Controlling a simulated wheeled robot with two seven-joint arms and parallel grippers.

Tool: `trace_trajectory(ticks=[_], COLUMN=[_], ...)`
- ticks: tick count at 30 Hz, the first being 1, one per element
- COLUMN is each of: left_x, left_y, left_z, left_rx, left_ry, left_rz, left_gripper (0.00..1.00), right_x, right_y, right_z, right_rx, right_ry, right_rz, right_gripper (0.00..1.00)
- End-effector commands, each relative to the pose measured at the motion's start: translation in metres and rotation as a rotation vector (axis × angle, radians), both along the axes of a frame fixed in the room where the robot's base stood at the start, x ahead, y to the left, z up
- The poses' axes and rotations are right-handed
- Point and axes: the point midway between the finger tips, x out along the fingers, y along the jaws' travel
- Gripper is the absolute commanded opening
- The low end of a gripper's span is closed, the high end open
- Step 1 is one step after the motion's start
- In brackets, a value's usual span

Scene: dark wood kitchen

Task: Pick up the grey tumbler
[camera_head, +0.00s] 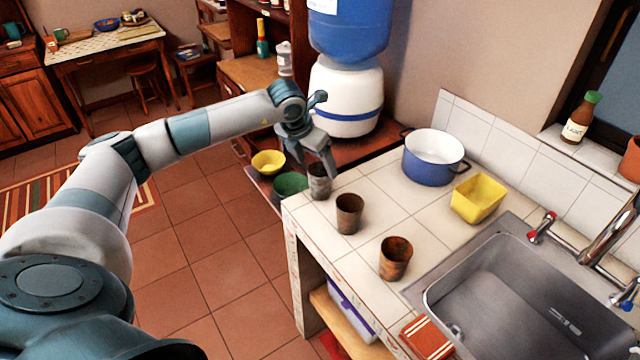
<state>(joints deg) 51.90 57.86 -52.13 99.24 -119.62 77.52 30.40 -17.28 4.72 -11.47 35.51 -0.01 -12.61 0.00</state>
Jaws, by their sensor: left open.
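A grey tumbler (319,187) stands near the far left corner of the white tiled counter (372,205). My left gripper (322,172) is right at it, pointing down, with its fingers open and reaching around or just in front of the tumbler's upper part. I cannot tell whether the fingers touch it. The gripper hides part of the tumbler's rim. A brown tumbler (349,215) and a rusty orange-brown tumbler (395,259) stand nearer along the same counter edge. My right gripper is out of view.
A green bowl (289,185) and a yellow bowl (268,162) sit on the lower wooden surface beside the counter. A blue pot (432,160) and a yellow container (478,198) stand further right, before the sink (510,300). A large water dispenser (346,95) rises behind the gripper.

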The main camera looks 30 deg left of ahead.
Motion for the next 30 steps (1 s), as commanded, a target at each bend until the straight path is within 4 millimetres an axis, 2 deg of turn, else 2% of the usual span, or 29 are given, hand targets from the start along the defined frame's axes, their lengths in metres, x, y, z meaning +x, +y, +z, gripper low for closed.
trace_trajectory(ticks=[8,15,21,30], left_x=[0.007,0.018,0.023,0.023], left_y=[-0.001,-0.001,-0.001,-0.001], left_z=[-0.009,-0.034,-0.046,-0.046], left_rx=[-0.001,0.000,0.000,0.000], left_ry=[0.002,0.004,0.000,0.000], left_rz=[0.000,0.001,0.001,0.000], left_gripper=[0.76,0.76,0.76,0.76], right_x=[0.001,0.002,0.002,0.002], right_y=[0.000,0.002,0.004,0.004], right_z=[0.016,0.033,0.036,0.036], right_rx=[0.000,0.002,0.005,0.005], right_ry=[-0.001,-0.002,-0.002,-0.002], right_rz=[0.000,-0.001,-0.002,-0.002], right_gripper=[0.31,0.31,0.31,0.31])
